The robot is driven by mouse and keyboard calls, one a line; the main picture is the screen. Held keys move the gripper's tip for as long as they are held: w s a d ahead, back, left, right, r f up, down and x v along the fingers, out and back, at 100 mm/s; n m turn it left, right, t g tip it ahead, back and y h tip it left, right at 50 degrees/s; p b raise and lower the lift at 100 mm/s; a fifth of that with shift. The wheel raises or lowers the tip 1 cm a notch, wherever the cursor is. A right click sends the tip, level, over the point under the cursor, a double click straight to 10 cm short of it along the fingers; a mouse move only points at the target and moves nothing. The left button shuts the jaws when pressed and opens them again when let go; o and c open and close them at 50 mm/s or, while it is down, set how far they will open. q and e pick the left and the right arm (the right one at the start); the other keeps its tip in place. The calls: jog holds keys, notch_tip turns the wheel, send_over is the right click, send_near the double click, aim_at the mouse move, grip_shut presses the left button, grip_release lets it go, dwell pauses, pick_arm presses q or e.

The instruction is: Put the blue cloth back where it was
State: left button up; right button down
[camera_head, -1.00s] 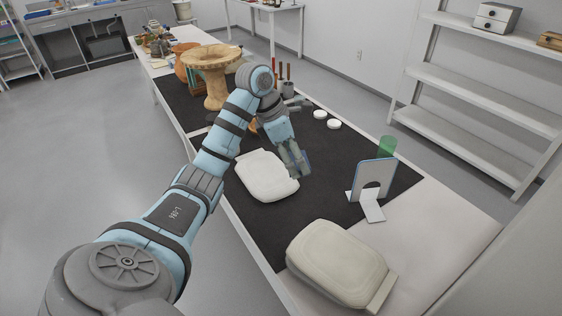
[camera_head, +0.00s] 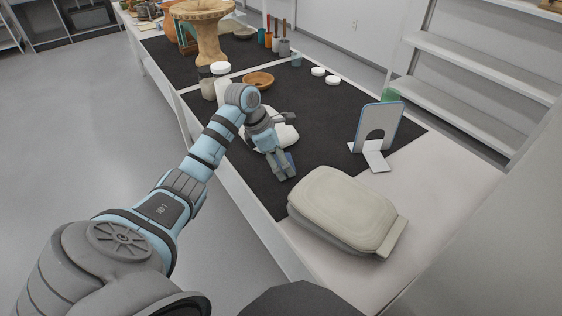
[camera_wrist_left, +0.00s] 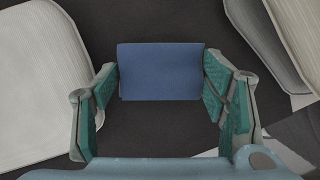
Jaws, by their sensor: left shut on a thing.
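The blue cloth (camera_wrist_left: 160,72) is a small folded rectangle held between the green-padded fingers of my left gripper (camera_head: 283,174) in the left wrist view. In the head view a bit of the cloth (camera_head: 291,160) shows beside the fingertips. The gripper is shut on it and hangs over the black mat (camera_head: 325,120), between the white cushion and the beige cushion. I cannot tell whether the cloth touches the mat. My right gripper is not in view.
The white cushion (camera_head: 288,136) lies behind my left gripper, partly hidden. The beige cushion (camera_head: 345,208) lies at the near end. A metal stand (camera_head: 374,130) with a green cup behind it is to the right. A wooden bowl (camera_head: 258,80) and white lids (camera_head: 332,80) lie further back.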

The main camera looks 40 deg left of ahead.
pick_arm(q)
jog(key=shift+a, duration=0.1)
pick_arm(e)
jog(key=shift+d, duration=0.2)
pick_arm(q)
jog(key=shift+f, duration=0.1)
jog(key=o, duration=1.1)
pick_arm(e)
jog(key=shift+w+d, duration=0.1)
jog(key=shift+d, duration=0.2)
pick_arm(q)
jog(key=p+v, duration=0.3)
jog(key=v, duration=0.9)
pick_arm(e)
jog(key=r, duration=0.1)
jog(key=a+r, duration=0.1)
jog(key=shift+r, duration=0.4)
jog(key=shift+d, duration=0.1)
